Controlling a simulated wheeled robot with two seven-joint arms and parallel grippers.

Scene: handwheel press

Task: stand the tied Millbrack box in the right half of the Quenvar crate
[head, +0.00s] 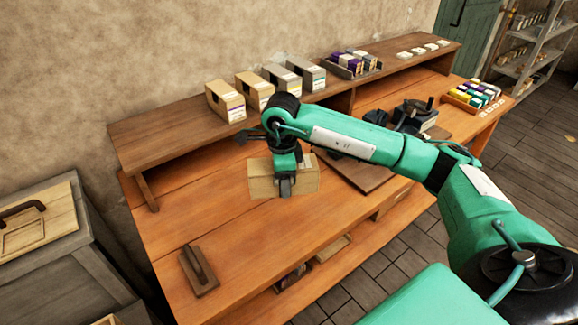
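A tan box (262,181) is over the front middle of the workbench. My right gripper (285,186) comes down on it from above, with one finger against its near face; the other finger is hidden, apparently behind the box. I cannot tell whether the box's base touches the bench. Its ties and name are not readable, so I cannot confirm it is the Millbrack box. No crate can be identified as the Quenvar crate by its label. A light wooden edge (106,320) shows at the bottom left, mostly cut off. My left gripper is not in view.
Several open-topped boxes (226,101) stand on the raised shelf (165,138) at the back. A dark press (412,112) stands at the bench's right, partly behind my arm. A handled wooden block (199,271) lies front left. A grey chest (62,275) stands left. The bench's left is mostly clear.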

